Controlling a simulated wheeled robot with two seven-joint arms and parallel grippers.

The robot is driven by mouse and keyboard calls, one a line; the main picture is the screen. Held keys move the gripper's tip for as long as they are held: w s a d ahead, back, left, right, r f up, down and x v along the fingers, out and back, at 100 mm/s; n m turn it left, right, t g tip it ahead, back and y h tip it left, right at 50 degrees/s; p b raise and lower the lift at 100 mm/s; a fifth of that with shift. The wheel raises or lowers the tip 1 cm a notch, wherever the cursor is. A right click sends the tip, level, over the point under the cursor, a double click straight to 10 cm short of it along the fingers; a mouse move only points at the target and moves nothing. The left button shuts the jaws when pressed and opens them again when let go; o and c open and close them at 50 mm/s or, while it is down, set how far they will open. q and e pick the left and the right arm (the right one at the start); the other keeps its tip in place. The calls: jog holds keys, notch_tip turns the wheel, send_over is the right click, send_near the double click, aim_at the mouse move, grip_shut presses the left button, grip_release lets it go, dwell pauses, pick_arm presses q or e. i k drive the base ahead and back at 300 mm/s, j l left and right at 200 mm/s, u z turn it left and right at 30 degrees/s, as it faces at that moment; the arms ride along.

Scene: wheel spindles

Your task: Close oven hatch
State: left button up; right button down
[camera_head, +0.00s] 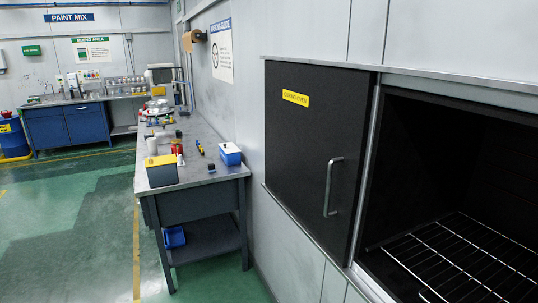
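The oven hatch (303,150) is a dark grey flat panel on the wall, right of the picture's middle. It bears a yellow label (296,98) and an upright metal bar handle (333,187) near its right edge. To its right the oven opening (425,150) stands uncovered, with a dark inside and a wire rack (465,260) at the bottom. The hatch sits beside the opening, between an upper rail (400,72) and a lower rail (305,228). The right part of the opening is cut off by the picture's edge. Neither of my grippers is in view.
A grey workbench (195,200) with jars, tools and a blue-and-white box (230,153) runs along the wall left of the hatch. A blue cabinet (65,127) and blue drum (12,138) stand at the far left. The green floor (80,230) at left is clear.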

aim_at(317, 117)
jog(key=i+j, duration=0.2)
jog(key=i, duration=0.2)
jog(key=i+j, duration=0.15)
jog(key=i, duration=0.25)
jog(key=i+j, duration=0.2)
jog(key=i, duration=0.25)
jog(key=i+j+u, duration=0.1)
jog(key=i, duration=0.3)
